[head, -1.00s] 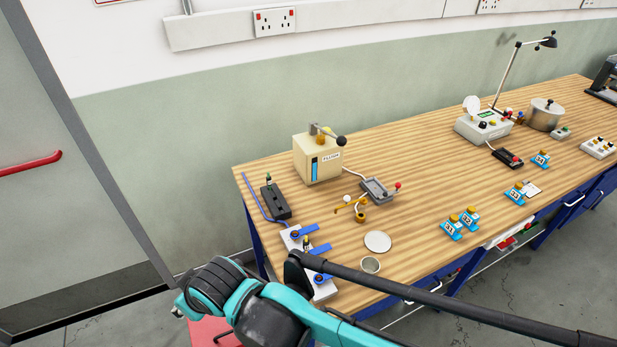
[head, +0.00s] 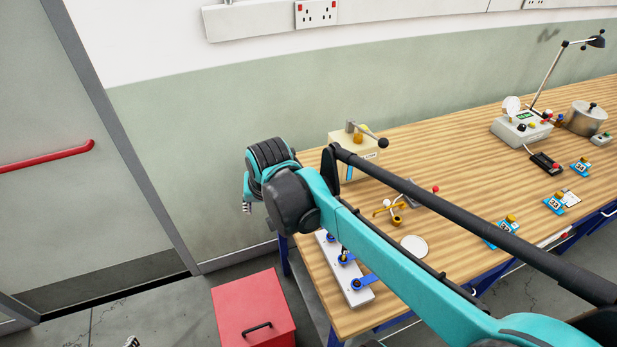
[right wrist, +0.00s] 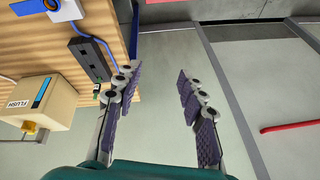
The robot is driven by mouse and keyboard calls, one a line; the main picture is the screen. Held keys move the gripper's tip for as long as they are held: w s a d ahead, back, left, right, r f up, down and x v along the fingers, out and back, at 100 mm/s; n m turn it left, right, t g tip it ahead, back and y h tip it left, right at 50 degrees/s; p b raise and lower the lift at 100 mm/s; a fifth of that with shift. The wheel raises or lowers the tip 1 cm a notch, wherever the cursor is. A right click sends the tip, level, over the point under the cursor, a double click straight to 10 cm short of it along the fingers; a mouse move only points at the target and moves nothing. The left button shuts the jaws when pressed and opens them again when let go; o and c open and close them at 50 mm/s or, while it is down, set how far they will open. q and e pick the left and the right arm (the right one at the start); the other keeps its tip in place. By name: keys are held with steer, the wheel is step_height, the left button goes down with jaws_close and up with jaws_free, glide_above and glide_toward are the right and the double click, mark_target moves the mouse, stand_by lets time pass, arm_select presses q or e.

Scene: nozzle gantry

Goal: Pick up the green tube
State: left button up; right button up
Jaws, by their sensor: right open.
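The green tube (right wrist: 97,89) shows in the right wrist view as a small, partly green piece at the end of a black rack (right wrist: 88,58), close beside my left-hand finger in that view. My right arm hides the rack and tube there. My left gripper is not clearly seen.
A cream FLUSH box (right wrist: 37,103) stands near the rack. A white plate with blue handles (head: 342,270) lies at the table's left end. A red box (head: 252,308) stands on the floor below. A grey door (head: 60,130) is at the left.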

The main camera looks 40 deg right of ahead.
steer(key=w+d+f+m+g+p, duration=0.1)
steer(key=w+d+m+g+p, duration=0.15)
steer(key=w+d+m, duration=0.65)
steer(key=w+d+f+m, duration=0.1)
steer(key=d+f, duration=0.1)
steer(key=d, duration=0.2)
steer(key=w+d+f+m+g+p, duration=0.1)
steer(key=d+f, duration=0.1)
steer(key=d, duration=0.3)
steer(key=w+d+f+m+g, duration=0.1)
steer(key=w+d+f, duration=0.1)
steer(key=d, duration=0.2)
steer(key=shift+d+f+m+y, duration=0.35)
steer(key=shift+m+y, duration=0.05)
steer(key=f, duration=0.2)
steer(key=f+b, duration=0.1)
steer(key=f, duration=0.2)
steer(key=f+b, duration=0.1)
steer(key=f, duration=0.1)
steer(key=shift+s+d+f, duration=0.2)
steer(key=shift+s+f, duration=0.1)
steer(key=shift+s, duration=0.05)
steer(key=shift+r, duration=0.1)
steer(key=c, duration=0.9)
